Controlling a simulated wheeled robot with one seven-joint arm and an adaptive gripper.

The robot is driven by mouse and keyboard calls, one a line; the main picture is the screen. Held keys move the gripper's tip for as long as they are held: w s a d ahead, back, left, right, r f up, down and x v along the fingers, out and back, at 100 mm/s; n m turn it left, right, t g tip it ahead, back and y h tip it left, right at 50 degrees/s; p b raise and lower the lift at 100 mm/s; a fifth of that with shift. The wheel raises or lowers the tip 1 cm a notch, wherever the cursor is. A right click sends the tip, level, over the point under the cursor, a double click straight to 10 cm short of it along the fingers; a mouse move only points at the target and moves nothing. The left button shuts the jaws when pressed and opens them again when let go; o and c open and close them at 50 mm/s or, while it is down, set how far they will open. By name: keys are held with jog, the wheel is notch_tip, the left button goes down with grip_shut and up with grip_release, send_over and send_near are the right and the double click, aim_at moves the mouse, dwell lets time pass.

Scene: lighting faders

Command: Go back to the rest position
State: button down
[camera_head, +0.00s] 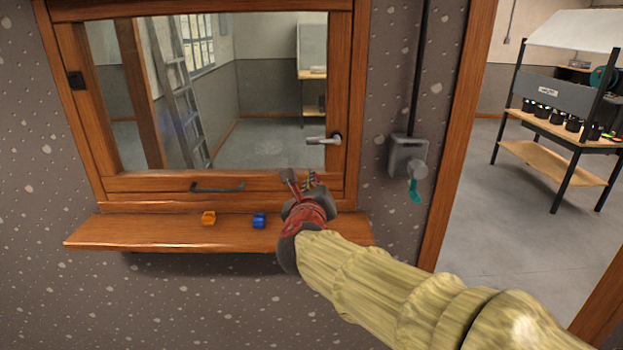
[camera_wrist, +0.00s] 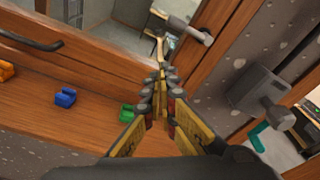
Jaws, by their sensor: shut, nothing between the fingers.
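My gripper (camera_head: 302,183) is in front of the wooden window frame, just above the right part of the wooden ledge. It also shows in the wrist view (camera_wrist: 161,72), with its fingers closed together and nothing between them. Its tips point toward the lower right of the window, near the metal handle (camera_head: 324,140). No part of the gripper clearly touches the frame, though the exact gap is hard to tell. My sleeved arm reaches in from the lower right.
An orange block (camera_head: 208,218) and a blue block (camera_head: 259,220) sit on the ledge (camera_head: 150,233). A green block (camera_wrist: 127,114) shows in the wrist view beside my gripper. A grey wall box (camera_head: 408,156) is at the right. An open doorway and workbench (camera_head: 560,130) lie beyond.

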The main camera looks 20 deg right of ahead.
dwell(0.3)
jog(key=s+a+f+n+g+y, duration=0.25)
jog(key=a+f+n+y, duration=0.55)
jog(key=a+n, duration=0.6)
jog(key=s+f+n+g+y, duration=0.2)
jog(key=s+f+n+g, duration=0.15)
jog(key=s+n, duration=0.55)
jog(key=s+d+f+n+g+h+p, duration=0.1)
jog(key=s+d+f+n+g, duration=0.15)
jog(key=s+n, duration=0.35)
jog(key=s+d+f+n+g+h+p, duration=0.15)
jog(key=s+f+n, duration=0.25)
jog(key=s, duration=0.4)
jog(key=s+d+r+n+h, duration=0.1)
jog(key=s+d+r+h, duration=0.1)
jog(key=s+d, duration=0.5)
jog(key=shift+s+d+r, duration=0.2)
jog(key=shift+d+r, duration=0.3)
jog(key=shift+d, duration=0.2)
